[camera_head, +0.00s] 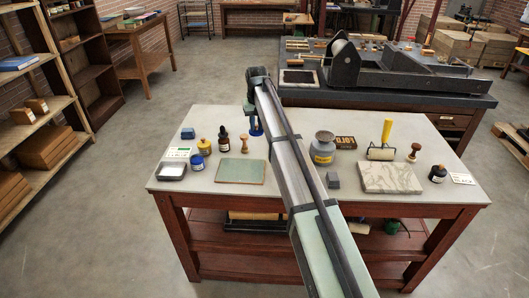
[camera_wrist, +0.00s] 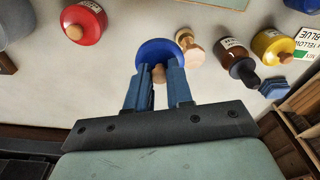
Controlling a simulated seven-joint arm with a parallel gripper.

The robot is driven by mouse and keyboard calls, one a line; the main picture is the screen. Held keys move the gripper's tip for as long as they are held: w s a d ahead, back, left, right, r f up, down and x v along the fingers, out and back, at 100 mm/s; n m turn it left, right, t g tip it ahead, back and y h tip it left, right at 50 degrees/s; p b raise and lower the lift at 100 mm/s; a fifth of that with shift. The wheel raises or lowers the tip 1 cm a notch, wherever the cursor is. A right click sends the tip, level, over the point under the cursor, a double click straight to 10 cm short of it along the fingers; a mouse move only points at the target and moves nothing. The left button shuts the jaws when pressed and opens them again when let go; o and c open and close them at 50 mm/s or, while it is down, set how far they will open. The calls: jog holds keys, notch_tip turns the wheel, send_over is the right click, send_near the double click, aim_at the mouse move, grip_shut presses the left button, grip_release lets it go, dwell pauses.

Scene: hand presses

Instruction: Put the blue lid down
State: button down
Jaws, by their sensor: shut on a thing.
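My gripper (camera_head: 252,112) is shut on the blue lid (camera_head: 256,131) and holds it over the far middle of the grey table. In the wrist view the fingertips (camera_wrist: 158,74) grip the lid's pale wooden knob, and the round blue disc (camera_wrist: 158,50) shows beyond them. The lid's height above the table is hard to tell. A blue jar (camera_head: 197,162) with a white label stands at the table's left; whether its top is open is too small to tell.
Near the lid stand a wooden-handled stamp (camera_wrist: 192,48), a brown dropper bottle (camera_wrist: 238,65), a yellow jar (camera_wrist: 272,45) and a red jar (camera_wrist: 83,24). A green mat (camera_head: 240,171) lies at front.

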jog(key=w+d, duration=0.1)
jog(key=d, duration=0.3)
jog(key=n, duration=0.2)
send_near(265, 151)
jog(key=shift+w+f, duration=0.15)
jog(key=shift+f, duration=1.35)
jog(key=shift+w+f, duration=0.15)
jog(key=shift+f, duration=1.4)
jog(key=c, duration=1)
grip_release()
jog(key=shift+f, duration=0.1)
notch_tip(265, 151, up, 12)
jog(key=s, duration=0.1)
jog(key=shift+s+d, duration=0.15)
jog(key=shift+d, duration=0.15)
